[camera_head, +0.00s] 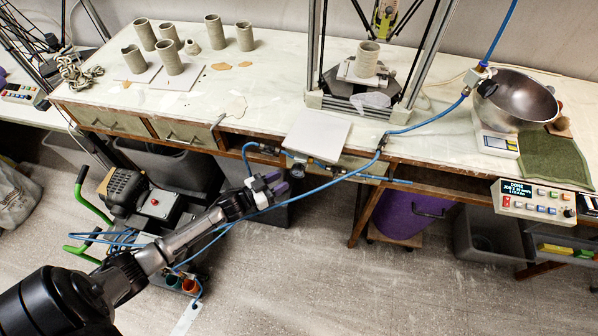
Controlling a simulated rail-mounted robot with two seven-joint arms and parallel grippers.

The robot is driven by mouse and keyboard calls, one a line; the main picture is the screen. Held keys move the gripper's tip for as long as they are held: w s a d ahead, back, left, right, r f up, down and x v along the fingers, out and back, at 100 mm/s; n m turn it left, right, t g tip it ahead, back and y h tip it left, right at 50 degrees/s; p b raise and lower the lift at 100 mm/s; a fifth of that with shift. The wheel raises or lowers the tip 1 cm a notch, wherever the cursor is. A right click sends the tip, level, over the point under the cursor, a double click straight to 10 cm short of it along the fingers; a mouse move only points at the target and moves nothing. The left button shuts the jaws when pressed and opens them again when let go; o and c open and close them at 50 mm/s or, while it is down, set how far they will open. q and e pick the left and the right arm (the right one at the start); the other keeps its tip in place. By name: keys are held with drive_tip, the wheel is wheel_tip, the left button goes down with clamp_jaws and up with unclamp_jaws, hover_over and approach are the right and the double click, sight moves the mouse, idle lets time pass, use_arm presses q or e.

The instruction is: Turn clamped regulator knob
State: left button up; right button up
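The regulator (297,165) is a small dark unit with a round gauge, clamped at the front edge of the workbench, with blue hoses running to both sides. Its knob is too small to make out clearly. My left gripper (276,183) is just below and left of the regulator, apart from it. My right gripper is not in view.
A white board (318,134) lies on the bench edge above the regulator. A blue hose (335,178) crosses near my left gripper. A compressor (150,203) with green handles stands at left. A purple bin (412,212) sits under the bench.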

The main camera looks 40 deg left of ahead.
use_arm(q)
drive_tip(key=b+x, duration=0.1)
drive_tip(key=x, duration=0.6)
drive_tip(key=shift+w+d, duration=0.1)
drive_tip(key=shift+w, duration=0.2)
drive_tip(key=shift+c, duration=0.4)
drive_tip(key=c, duration=0.6)
drive_tip(key=shift+o, duration=0.2)
drive_tip(key=shift+r+n+y, duration=0.1)
drive_tip(key=shift+n+y, duration=0.3)
drive_tip(key=shift+d+n+t+y+p, duration=0.1)
drive_tip(key=shift+n+t+y+p, duration=0.3)
drive_tip(key=shift+y, duration=0.4)
drive_tip(key=o, duration=0.6)
drive_tip(key=shift+o, duration=0.2)
drive_tip(key=shift+s, duration=0.15)
drive_tip(key=s+a+p, duration=0.2)
drive_tip(key=s, duration=1.1)
drive_tip(key=shift+s+a, duration=0.15)
drive_tip(key=shift+s, duration=0.05)
